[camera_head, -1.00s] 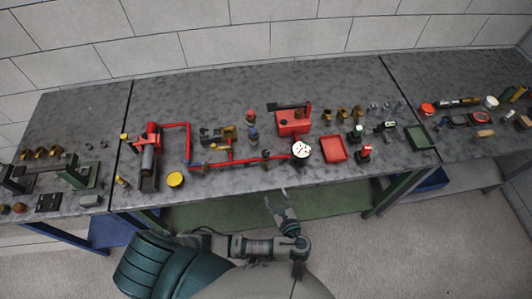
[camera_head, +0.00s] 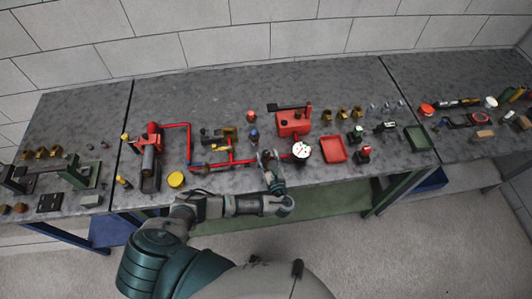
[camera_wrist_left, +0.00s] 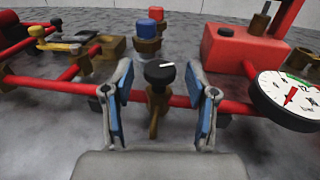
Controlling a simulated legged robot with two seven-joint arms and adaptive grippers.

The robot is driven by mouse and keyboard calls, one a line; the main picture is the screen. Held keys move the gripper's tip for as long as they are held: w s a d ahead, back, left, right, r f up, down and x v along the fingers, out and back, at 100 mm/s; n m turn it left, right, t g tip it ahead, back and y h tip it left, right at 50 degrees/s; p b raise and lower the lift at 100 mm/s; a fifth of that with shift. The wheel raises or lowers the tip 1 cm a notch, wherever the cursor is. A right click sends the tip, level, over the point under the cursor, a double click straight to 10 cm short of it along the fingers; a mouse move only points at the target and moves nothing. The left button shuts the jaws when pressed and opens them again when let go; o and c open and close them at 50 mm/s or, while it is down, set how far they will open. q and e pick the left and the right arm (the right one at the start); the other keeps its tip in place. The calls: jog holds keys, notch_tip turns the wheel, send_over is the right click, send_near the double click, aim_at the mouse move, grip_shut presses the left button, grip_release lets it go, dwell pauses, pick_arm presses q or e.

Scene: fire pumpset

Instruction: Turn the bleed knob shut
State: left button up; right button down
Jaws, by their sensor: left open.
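The bleed knob appears to be the black round knob (camera_wrist_left: 160,72) with a white line, on a brass stem at the red pipe (camera_wrist_left: 60,86). In the left wrist view it stands between the two fingers of my left gripper (camera_wrist_left: 160,105), slightly beyond the fingertips' middle, with a gap on each side. The left gripper is open and empty. In the head view my left gripper (camera_head: 267,158) is at the pipe near the bench's front edge and covers the knob. My right gripper is not in view.
A white gauge (camera_wrist_left: 290,98) stands close on the right, with a red box (camera_wrist_left: 240,48) behind it. Blue-capped (camera_wrist_left: 146,30) and red-capped (camera_wrist_left: 156,14) fittings stand behind the knob. A yellow-handled valve (camera_wrist_left: 60,44) is at the left. The bench front (camera_head: 220,182) is mostly clear.

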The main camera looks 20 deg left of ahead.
pick_arm(q)
jog(key=shift+x, duration=1)
grip_shut()
jog(key=shift+s, duration=0.1)
